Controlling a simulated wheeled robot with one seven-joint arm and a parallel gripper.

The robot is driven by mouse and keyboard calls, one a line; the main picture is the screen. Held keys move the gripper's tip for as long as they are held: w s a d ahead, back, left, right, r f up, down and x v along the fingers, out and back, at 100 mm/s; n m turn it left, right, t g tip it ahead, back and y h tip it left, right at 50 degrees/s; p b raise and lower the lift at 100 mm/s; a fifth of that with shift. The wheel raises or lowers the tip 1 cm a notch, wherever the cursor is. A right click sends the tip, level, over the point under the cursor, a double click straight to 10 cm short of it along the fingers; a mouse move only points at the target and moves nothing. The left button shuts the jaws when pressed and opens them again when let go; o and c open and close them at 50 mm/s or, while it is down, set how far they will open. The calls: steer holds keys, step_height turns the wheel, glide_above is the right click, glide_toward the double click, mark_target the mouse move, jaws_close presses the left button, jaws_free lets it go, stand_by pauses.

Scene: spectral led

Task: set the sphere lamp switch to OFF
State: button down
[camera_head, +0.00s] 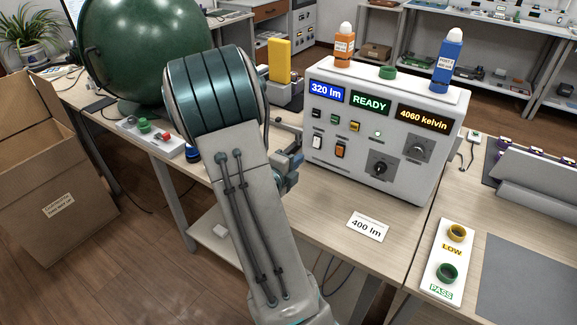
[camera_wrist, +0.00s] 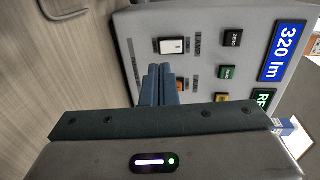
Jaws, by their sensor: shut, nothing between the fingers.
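The light grey control box (camera_head: 433,165) stands on the bench, its front panel carrying two rocker switches. The white rocker (camera_head: 317,141) is on the left and the orange rocker (camera_head: 340,151) is beside it. In the wrist view, the white rocker (camera_wrist: 172,46) shows fully, and the orange rocker (camera_wrist: 181,85) is partly hidden behind the fingertips. My arm largely hides the gripper (camera_head: 294,160) in the head view.
A green sphere (camera_head: 125,45) and a button strip (camera_head: 150,135) are left. A 400 lm card (camera_head: 368,227) lies in front on clear bench.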

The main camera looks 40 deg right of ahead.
mark_target(316, 146)
steer(key=x, duration=0.7)
steer(key=shift+d+p, duration=0.1)
steer(key=shift+p, duration=0.3)
steer(key=shift+f, duration=0.1)
